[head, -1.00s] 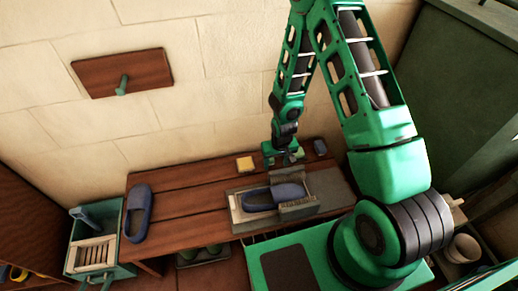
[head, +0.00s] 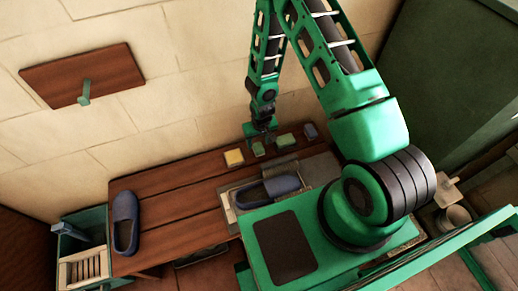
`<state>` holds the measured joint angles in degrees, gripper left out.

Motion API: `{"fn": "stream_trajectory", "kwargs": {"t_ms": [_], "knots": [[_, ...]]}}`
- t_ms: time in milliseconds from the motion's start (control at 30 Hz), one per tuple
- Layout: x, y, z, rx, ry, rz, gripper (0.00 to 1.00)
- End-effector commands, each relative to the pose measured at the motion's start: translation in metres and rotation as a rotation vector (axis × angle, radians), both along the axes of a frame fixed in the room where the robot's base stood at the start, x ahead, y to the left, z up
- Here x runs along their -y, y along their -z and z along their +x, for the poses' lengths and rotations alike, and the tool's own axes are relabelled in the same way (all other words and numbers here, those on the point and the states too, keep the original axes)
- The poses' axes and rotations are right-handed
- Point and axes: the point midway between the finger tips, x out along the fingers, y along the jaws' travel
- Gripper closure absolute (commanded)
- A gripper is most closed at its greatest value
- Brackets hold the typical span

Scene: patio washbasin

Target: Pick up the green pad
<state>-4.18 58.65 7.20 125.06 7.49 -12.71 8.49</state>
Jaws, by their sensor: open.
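Two small green pads lie near the back edge of the wooden bench (head: 165,195), between a yellow pad and a blue-grey one. One green pad (head: 258,149) is on the left and the other green pad (head: 286,141) on the right. My gripper (head: 268,138) points down just behind and between them, open, with no pad visible in it. At this size I cannot tell whether its fingers touch either green pad.
The yellow pad (head: 234,157) and blue-grey pad (head: 311,131) flank the green ones. One blue slipper (head: 268,191) lies in a grey basin in front; another slipper (head: 125,222) is at the bench's left. A teal crate (head: 82,265) stands further left.

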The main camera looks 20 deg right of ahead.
Motion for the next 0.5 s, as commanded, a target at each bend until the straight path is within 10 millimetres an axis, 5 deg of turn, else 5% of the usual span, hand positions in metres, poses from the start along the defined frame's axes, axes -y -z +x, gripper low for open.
{"fn": "stream_trajectory", "kwargs": {"t_ms": [500], "knots": [[0.002,0.05,0.007,0.0,-0.002,0.0,0.45]]}}
